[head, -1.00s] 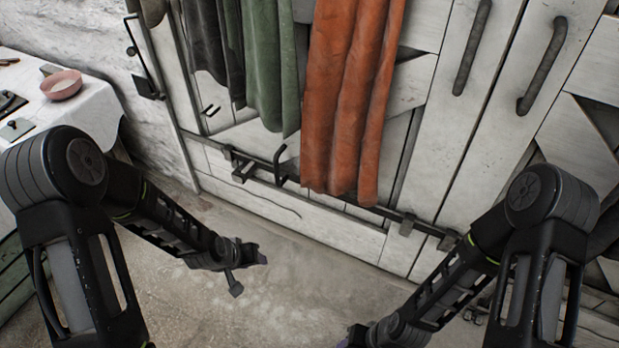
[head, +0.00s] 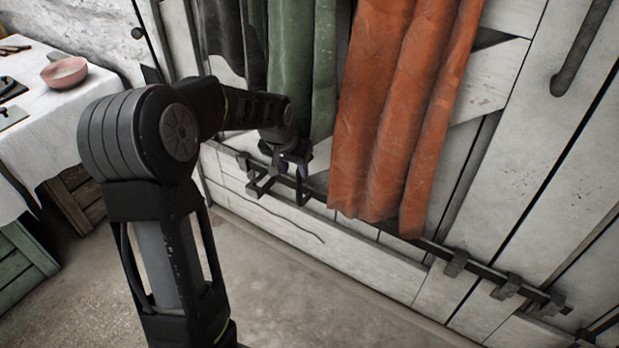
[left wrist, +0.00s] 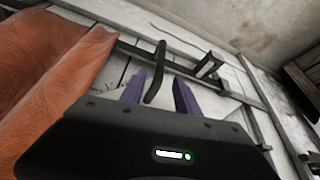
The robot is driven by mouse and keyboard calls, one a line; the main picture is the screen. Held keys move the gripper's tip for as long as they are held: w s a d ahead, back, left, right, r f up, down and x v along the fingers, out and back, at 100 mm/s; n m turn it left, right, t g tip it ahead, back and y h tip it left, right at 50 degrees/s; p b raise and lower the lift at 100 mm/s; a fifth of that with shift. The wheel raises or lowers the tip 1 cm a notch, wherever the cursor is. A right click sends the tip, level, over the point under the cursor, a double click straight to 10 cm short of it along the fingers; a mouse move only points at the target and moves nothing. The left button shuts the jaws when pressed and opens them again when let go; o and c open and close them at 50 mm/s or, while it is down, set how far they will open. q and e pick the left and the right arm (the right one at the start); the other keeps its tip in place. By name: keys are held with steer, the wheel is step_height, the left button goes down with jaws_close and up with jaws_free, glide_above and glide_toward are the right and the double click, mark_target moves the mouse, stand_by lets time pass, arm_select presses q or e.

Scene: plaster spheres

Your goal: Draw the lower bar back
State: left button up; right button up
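The lower bar (head: 403,232) is a dark metal rod running low across the white plank doors, partly hidden behind the orange cloth. In the left wrist view the bar (left wrist: 180,66) crosses behind my fingers. Its upright dark handle (left wrist: 155,75) shows between my two purple fingers there; in the head view my gripper partly covers it. My left gripper (head: 293,160) is at the handle, and its fingers (left wrist: 159,80) are apart, with gaps to the handle on both sides. Whether the handle lies fully between the fingers in depth, I cannot tell. My right gripper is not in view.
Orange cloth (head: 390,110) and green cloth (head: 290,60) hang over the doors beside my left gripper. A bracket (head: 262,187) stands out near the bar's left end. A table with a white cloth (head: 70,125) and a pink bowl (head: 65,73) is at the left. The floor before the doors is clear.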

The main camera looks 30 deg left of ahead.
mark_target(298, 176)
arm_select(q)
steer(key=shift+f, duration=0.1)
steer(key=b+x, duration=0.2)
steer(key=x, duration=0.5)
steer(key=shift+w+f+b, duration=0.15)
steer(key=shift+f+b, duration=0.15)
steer(key=shift+f, duration=0.05)
jaws_close()
stand_by(1.4)
